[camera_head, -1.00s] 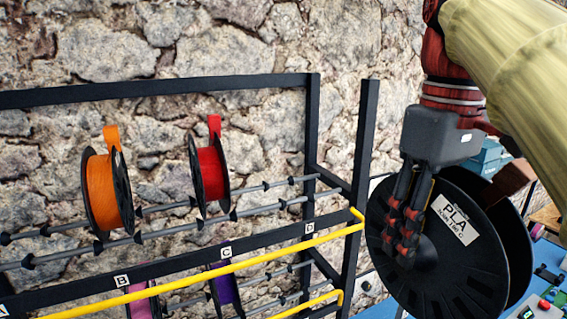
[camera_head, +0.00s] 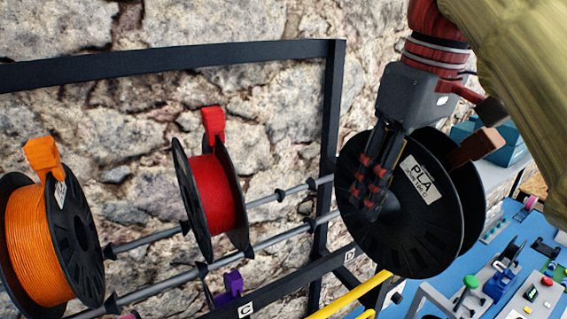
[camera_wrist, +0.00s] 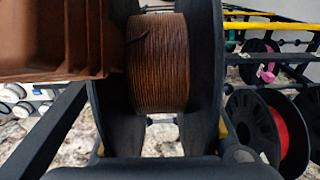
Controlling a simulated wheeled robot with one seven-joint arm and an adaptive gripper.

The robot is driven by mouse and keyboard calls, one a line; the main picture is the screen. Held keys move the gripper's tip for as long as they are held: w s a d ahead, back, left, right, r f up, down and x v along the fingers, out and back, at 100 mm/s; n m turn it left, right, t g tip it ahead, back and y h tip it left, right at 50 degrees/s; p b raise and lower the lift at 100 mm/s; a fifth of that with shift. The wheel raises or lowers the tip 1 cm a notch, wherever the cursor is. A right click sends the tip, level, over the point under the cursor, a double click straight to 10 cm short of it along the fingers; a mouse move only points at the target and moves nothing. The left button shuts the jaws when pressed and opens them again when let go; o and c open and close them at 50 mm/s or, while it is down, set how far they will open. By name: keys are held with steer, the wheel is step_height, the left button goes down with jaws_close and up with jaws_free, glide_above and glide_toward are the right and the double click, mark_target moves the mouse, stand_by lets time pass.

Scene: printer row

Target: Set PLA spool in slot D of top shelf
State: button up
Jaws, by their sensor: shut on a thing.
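In the wrist view the spool (camera_wrist: 160,62) shows brown filament between two dark flanges. Slot D is marked by the label D (camera_head: 349,255) on the shelf's front bar, partly behind the spool. The top shelf's rails (camera_head: 290,232) run leftward from there. I cannot tell whether the spool touches the shelf.
A red spool (camera_head: 214,192) sits on the rails near label C (camera_head: 246,309). An orange spool (camera_head: 38,243) sits further left. A yellow bar (camera_head: 350,296) runs along the front. A blue table (camera_head: 455,268) with small parts is at right.

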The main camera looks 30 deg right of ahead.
steer(key=w+p, duration=0.1)
steer(key=w, duration=0.5)
steer(key=shift+w+a+r, duration=0.1)
steer(key=shift+w, duration=0.25)
steer(key=w+f+p, duration=0.1)
steer(key=w+f, duration=0.2)
steer(key=w, duration=0.9)
steer(key=shift+w+a, duration=0.2)
steer(key=shift+a, duration=0.05)
stand_by(0.4)
steer(key=o, duration=1.5)
steer(key=r, duration=0.2)
steer(key=s+r, duration=0.1)
steer(key=r, duration=0.4)
steer(key=shift+s+r, duration=0.15)
